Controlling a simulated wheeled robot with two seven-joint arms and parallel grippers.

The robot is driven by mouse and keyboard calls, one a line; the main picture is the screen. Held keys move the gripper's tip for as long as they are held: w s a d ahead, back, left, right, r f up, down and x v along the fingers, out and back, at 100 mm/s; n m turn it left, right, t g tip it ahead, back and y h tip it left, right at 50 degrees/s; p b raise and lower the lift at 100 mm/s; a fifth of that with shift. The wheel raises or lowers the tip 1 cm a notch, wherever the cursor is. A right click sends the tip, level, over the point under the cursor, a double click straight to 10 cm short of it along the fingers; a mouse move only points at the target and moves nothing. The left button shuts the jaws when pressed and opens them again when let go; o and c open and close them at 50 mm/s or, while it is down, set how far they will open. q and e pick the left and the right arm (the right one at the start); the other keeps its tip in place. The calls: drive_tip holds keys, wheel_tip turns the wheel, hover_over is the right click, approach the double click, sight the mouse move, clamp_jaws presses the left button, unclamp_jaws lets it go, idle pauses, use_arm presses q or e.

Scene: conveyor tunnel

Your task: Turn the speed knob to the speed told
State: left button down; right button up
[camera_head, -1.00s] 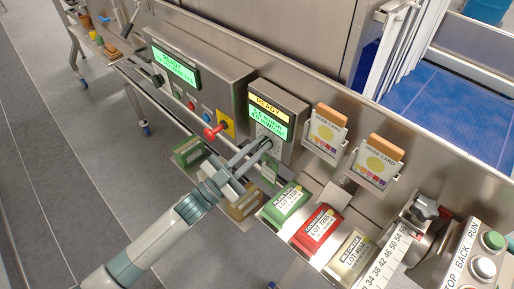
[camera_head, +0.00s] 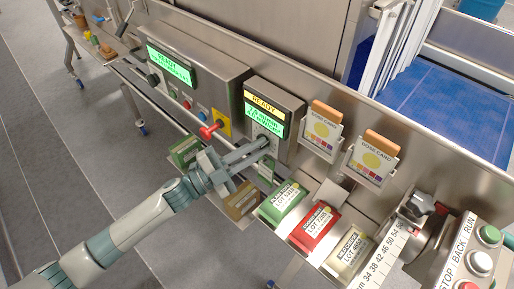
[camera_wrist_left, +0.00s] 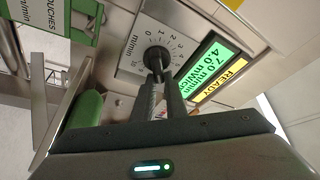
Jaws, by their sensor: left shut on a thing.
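The speed knob (camera_wrist_left: 157,57) is a dark round knob on a pale dial plate (camera_wrist_left: 133,66) with numbers around it and "m/min" printed at one side. My left gripper (camera_wrist_left: 160,82) is shut on the knob, its two fingers close together. In the head view my left gripper (camera_head: 264,143) reaches the small control box (camera_head: 290,117) and hides most of the knob. A green display (camera_wrist_left: 215,62) beside the dial shows what looks like 7.0 m/min and 4.0 mW/cm, with a yellow READY strip (camera_wrist_left: 222,82). The knob's pointer is hard to make out. My right gripper is not in view.
A larger panel with a green screen (camera_head: 172,65) and a red switch (camera_head: 211,131) is left of the control box. Two dose cards (camera_head: 323,133) hang to its right. Green, red (camera_head: 317,228) and cream lot boxes stand below. A button box (camera_head: 478,262) is at lower right.

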use_arm(q)
drive_tip(key=shift+w+a+f, duration=0.1)
drive_tip(key=shift+a+f, duration=0.05)
drive_tip(key=shift+f, duration=0.45)
drive_tip(key=c, duration=1.8)
unclamp_jaws()
drive_tip(key=shift+w+a+r, duration=0.1)
drive_tip(key=shift+w+a, duration=0.05)
drive_tip(key=shift+r, duration=0.2)
